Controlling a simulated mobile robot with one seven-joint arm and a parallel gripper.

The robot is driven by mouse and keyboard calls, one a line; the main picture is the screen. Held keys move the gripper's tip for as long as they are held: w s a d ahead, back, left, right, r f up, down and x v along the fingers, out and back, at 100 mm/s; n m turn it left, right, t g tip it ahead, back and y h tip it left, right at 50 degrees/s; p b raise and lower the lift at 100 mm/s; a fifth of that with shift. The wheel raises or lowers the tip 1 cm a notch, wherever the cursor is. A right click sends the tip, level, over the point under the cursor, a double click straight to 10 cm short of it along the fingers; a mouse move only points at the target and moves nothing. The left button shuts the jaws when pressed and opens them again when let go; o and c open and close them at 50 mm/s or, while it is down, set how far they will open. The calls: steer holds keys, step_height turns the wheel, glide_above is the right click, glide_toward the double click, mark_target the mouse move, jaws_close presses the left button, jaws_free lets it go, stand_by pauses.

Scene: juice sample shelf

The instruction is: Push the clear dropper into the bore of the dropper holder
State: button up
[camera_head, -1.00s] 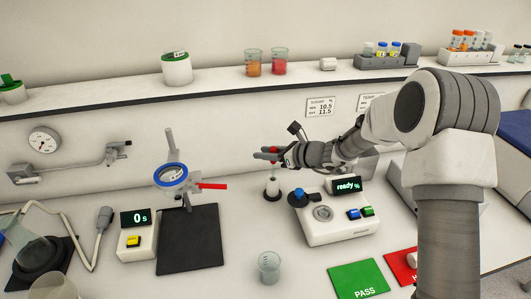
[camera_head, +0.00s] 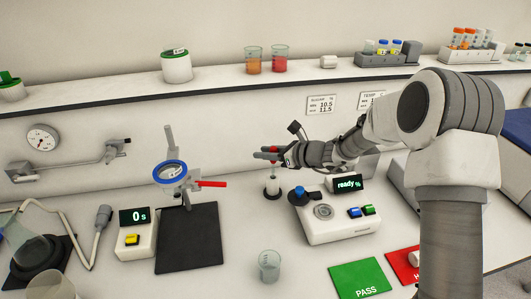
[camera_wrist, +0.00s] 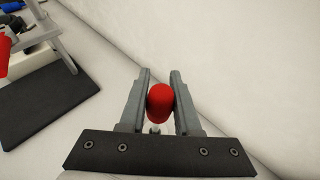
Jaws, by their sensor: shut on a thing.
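My gripper (camera_head: 267,154) is shut on the clear dropper by its red bulb (camera_wrist: 160,103), which sits between the two grey fingers in the wrist view. In the head view the dropper's thin clear stem (camera_head: 272,171) points down below the fingers. The dropper holder (camera_head: 272,189), a small pale post on a dark round base, stands on the bench directly under the gripper. The stem's lower end lines up with the holder's top; I cannot tell how far it is inside the bore. The holder is not clearly visible in the wrist view.
The instrument with the "ready" display (camera_head: 338,221) stands just right of the holder. A ring stand with a red handle (camera_head: 211,184) and a black mat (camera_head: 190,238) are to the left. A small beaker (camera_head: 269,266) stands in front. The green PASS mat (camera_head: 359,279) lies front right.

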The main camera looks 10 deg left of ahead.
steer(key=shift+f+b, duration=1.35)
steer(key=shift+f, duration=0.15)
steer(key=o, duration=0.9)
steer(key=v, duration=1.7)
steer(key=s+d+r+n+g+h, duration=0.1)
steer(key=s+d+r+n+h, duration=0.15)
steer(key=s+n, duration=0.45)
steer(key=s+d+r+n+g+h, duration=0.1)
steer(key=s+r+n+g+h, duration=0.15)
steer(key=s+n, duration=0.55)
steer(key=s+d+r+n+t+h, duration=0.1)
steer(key=s+d+n+h, duration=0.1)
steer(key=s+d, duration=0.2)
steer(key=s+d+r+n+t+h, duration=0.1)
steer(key=s+d+n+h, duration=0.2)
steer(key=s+d, duration=0.1)
steer(key=s+d+r+n+t+h, duration=0.1)
steer(key=s+d+n+t+h, duration=0.1)
steer(key=s+d, duration=0.2)
steer(key=shift+s+d+r+n, duration=0.25)
steer(key=shift+s+r+n, duration=0.05)
steer(key=shift+s, duration=0.2)
